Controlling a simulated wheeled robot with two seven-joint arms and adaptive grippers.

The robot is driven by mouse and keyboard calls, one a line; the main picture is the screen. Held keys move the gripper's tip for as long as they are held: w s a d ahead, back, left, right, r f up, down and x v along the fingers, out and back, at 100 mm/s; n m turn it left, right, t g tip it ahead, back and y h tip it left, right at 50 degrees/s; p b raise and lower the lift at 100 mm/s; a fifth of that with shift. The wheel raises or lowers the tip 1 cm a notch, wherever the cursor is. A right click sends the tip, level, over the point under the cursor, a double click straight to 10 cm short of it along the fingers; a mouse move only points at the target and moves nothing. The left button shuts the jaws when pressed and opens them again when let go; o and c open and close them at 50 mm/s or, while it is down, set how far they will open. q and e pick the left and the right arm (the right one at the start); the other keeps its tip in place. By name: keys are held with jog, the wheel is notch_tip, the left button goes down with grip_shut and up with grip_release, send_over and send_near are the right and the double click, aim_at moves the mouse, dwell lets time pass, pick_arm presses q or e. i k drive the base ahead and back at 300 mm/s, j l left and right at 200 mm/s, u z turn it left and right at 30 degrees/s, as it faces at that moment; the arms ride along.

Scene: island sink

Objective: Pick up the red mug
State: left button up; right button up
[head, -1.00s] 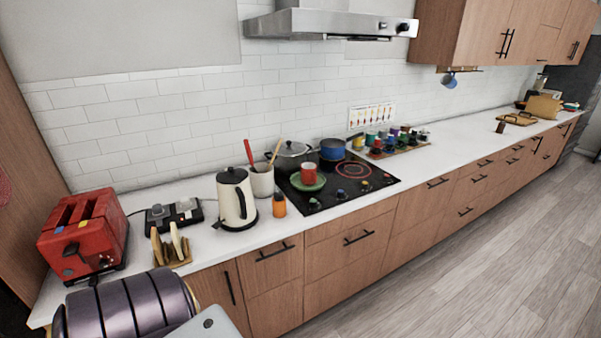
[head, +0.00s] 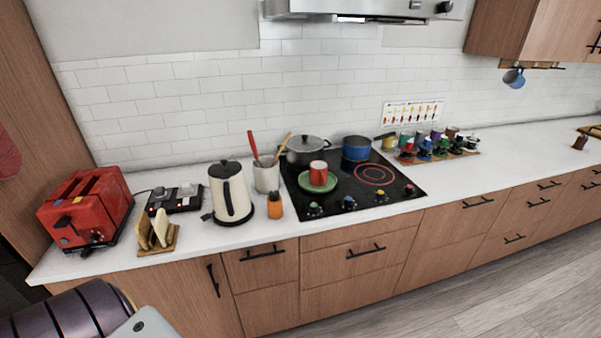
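Part of one of my arms shows at the bottom left corner, well apart from the mug. Neither of my grippers shows in the head view.
Near the mug stand a grey pot (head: 304,150), a blue pot (head: 356,148), a utensil crock (head: 266,177), an orange bottle (head: 275,206) and a kettle (head: 230,191). A red toaster (head: 86,208) is at the left.

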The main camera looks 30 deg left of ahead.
aim_at(320, 176)
jog(key=i+l+u, duration=0.4)
jog(key=l+u, duration=0.15)
jog(key=i+l+u, duration=0.15)
jog(key=l+u, duration=0.15)
jog(key=l, duration=0.15)
jog(key=i+l+u, duration=0.1)
jog(key=l+u, duration=0.15)
jog(key=l, duration=0.15)
